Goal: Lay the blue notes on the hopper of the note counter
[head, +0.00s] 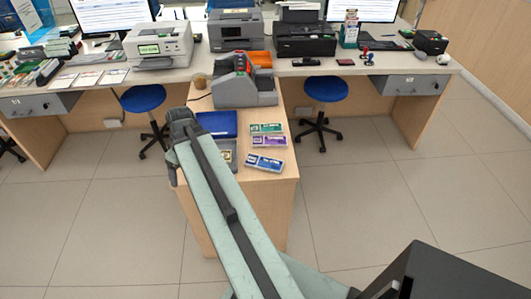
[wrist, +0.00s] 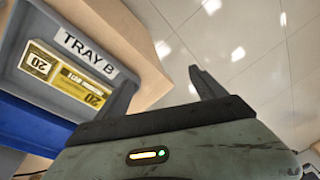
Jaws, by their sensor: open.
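The blue notes (head: 265,162) lie as a flat banded bundle near the front right of the wooden side table in the head view. The note counter (head: 245,92) is a grey machine with red parts at the back of that table; its hopper is hard to make out. My gripper (wrist: 163,92) is open and empty in the wrist view, with its two fingers apart beside the tray marked TRAY B (wrist: 88,52). In the head view my arm crosses the left of the table, and the fingers cannot be made out. The blue notes are not in the wrist view.
Purple notes (head: 269,142) and green notes (head: 266,128) lie just behind the blue notes. Yellow notes (wrist: 65,75) lie in TRAY B, beside a blue tray (head: 217,124). Two stools flank the table; open floor lies in front.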

